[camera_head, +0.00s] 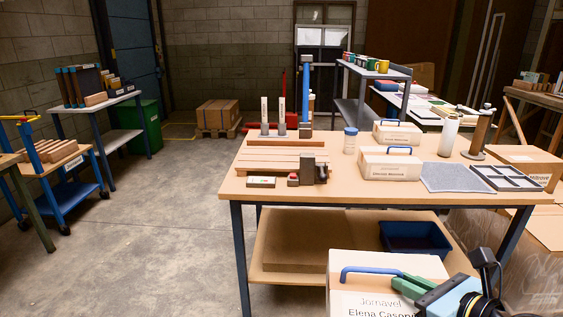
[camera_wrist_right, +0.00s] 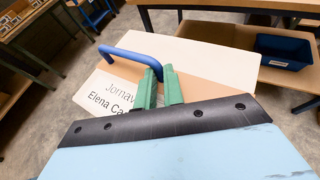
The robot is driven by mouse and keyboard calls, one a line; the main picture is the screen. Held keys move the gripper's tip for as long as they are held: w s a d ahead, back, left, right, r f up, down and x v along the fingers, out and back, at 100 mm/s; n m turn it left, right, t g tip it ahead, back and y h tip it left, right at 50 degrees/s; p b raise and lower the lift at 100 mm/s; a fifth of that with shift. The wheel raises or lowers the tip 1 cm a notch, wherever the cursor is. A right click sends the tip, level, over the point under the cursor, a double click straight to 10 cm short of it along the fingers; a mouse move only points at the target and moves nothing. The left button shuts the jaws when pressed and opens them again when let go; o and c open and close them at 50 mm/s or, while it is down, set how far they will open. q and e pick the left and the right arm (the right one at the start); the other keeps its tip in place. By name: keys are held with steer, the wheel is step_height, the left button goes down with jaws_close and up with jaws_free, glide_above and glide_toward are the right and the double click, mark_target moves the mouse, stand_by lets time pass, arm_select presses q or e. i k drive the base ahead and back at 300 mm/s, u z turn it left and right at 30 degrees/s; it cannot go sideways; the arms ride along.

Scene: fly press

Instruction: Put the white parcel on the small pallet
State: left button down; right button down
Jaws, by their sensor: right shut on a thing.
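The white parcel (camera_head: 388,263) has a blue handle on top and a label reading "Jornavel" and "Elena Caso…" on its front. It is at the bottom of the head view, in front of the workbench, and also fills the middle of the right wrist view (camera_wrist_right: 200,58). My right gripper (camera_head: 408,284) has its green fingers shut on the right part of the blue handle; the fingers also show in the wrist view (camera_wrist_right: 162,88). A small wooden pallet (camera_head: 217,133) lies on the floor at the back, with cardboard boxes on it. My left gripper is not in view.
The workbench (camera_head: 290,190) stands just beyond the parcel, with two smaller white boxes (camera_head: 390,166) (camera_head: 397,134) and a grey tray (camera_head: 505,177) on top. A blue bin (camera_head: 415,240) sits on its lower shelf. Open concrete floor (camera_head: 160,220) lies to its left, beside a blue cart (camera_head: 70,200).

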mark_target(277, 156)
steer(key=u, duration=0.9)
steer(key=i, duration=1)
steer(key=u, duration=0.05)
